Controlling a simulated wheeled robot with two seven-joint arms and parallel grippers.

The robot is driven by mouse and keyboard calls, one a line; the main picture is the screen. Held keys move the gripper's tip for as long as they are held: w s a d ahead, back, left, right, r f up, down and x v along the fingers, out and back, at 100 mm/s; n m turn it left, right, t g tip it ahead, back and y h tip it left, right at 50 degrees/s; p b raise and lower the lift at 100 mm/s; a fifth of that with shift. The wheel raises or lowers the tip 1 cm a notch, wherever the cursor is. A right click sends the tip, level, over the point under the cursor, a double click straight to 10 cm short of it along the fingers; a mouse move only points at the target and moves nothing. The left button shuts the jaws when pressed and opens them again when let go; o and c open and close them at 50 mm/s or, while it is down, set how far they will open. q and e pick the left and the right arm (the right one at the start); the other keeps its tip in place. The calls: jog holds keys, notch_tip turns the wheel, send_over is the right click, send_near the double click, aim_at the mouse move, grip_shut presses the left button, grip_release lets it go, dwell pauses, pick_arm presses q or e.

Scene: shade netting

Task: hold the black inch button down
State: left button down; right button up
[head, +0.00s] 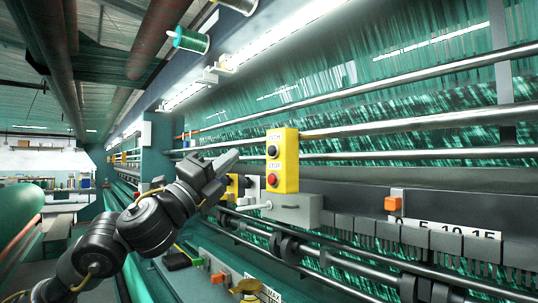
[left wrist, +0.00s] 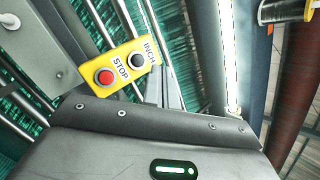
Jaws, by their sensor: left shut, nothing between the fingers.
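The yellow control box (head: 285,160) stands upright on a grey bracket on the machine. Its black inch button (head: 272,151) is above its red stop button (head: 272,180). My left gripper (head: 232,157) is shut and empty, its fingertips left of the black button with a gap visible between them. In the left wrist view the box lies tilted, with the black button (left wrist: 137,60) beside the word INCH and the red button (left wrist: 106,77) beside STOP. The fingers (left wrist: 166,90) show just right of the box there. My right gripper is not in view.
Long metal rails (head: 400,122) run across the machine behind the box. A lever with a pale knob (head: 240,207) juts out left of the bracket (head: 290,212). A small orange block (head: 393,203) sits right. Green netting fills the back.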

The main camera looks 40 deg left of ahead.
aim_at(272, 150)
pick_arm(q)
jog(key=shift+s+a+r+m, duration=0.15)
jog(key=shift+s+a+r, duration=0.1)
jog(key=shift+s+r, duration=0.15)
jog(key=shift+s+a+r+m, duration=0.2)
jog(key=shift+s+r, duration=0.1)
jog(key=shift+r, duration=0.2)
jog(key=shift+d, duration=0.1)
jog(key=w+d, duration=0.2)
jog(key=w, duration=0.6)
jog(key=shift+w+d+b, duration=0.25)
jog(key=shift+b, duration=0.1)
jog(key=shift+w, duration=0.15)
dwell(1.4)
jog(key=shift+w+d, duration=0.15)
jog(key=shift+w, duration=0.05)
